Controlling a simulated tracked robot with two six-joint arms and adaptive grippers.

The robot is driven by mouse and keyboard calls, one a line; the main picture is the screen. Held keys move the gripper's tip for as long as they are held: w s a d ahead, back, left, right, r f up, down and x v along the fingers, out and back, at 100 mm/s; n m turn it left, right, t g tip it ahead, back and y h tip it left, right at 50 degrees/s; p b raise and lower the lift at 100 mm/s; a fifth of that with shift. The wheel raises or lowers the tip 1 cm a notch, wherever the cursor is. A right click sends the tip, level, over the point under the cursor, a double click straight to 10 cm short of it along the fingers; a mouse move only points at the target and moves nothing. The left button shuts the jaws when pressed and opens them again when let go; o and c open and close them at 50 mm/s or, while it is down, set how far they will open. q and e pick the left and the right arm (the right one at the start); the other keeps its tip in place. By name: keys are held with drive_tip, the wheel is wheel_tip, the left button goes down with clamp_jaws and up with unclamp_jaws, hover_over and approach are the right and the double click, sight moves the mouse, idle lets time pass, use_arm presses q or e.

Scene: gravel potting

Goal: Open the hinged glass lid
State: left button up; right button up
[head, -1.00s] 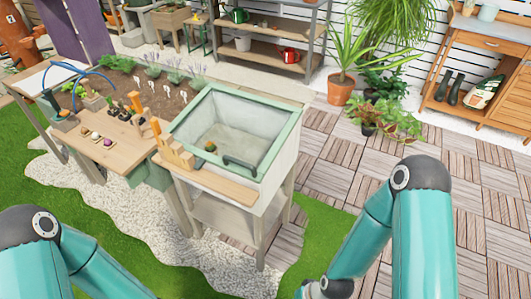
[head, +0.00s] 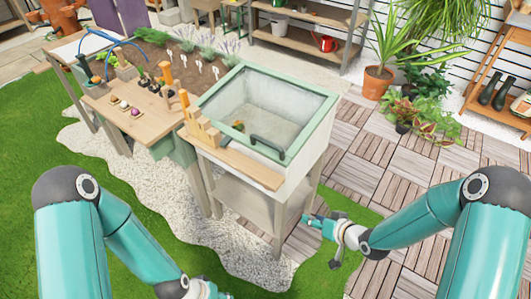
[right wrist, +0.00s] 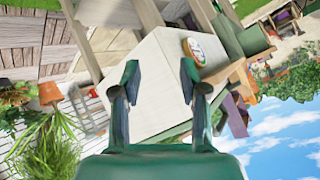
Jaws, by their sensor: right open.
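The glass lid (head: 262,105) in its green frame lies flat on top of the white box, and it looks shut. Its dark handle (head: 268,147) is on the lid's front edge. My right gripper (head: 318,225) is low in front of the box's right side, below the lid and apart from the handle. In the right wrist view its two fingers (right wrist: 159,80) are spread with nothing between them, facing the white box wall (right wrist: 160,75). The lid and handle cannot be made out there. My left arm reaches the bottom edge, where its gripper is mostly cut off.
A wooden ledge (head: 240,165) with upright wooden blocks (head: 200,128) runs along the box's front. A potting table (head: 130,115) with small items adjoins on the left. Wooden deck tiles (head: 375,165) to the right are clear. Potted plants (head: 420,115) stand farther back.

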drive_tip(key=w+r+n+t+y+b, duration=0.3)
drive_tip(key=w+r+n+y, duration=0.1)
drive_tip(key=w+r, duration=0.35)
drive_tip(key=n+y+b, duration=0.3)
drive_tip(key=n+y, duration=0.2)
drive_tip(key=n, duration=0.1)
approach(278, 148)
use_arm(q)
wheel_tip(278, 148, down, 6)
drive_tip(key=p, duration=0.1)
drive_tip(key=shift+f, duration=0.2)
use_arm(e)
drive_tip(key=shift+g, duration=0.4)
drive_tip(key=x, duration=1.3)
drive_tip(key=shift+w+d+f, duration=0.15)
drive_tip(key=shift+w+f, duration=0.1)
drive_tip(key=shift+w, duration=0.25)
drive_tip(key=shift+c, duration=0.3)
drive_tip(key=shift+m, duration=0.3)
clamp_jaws()
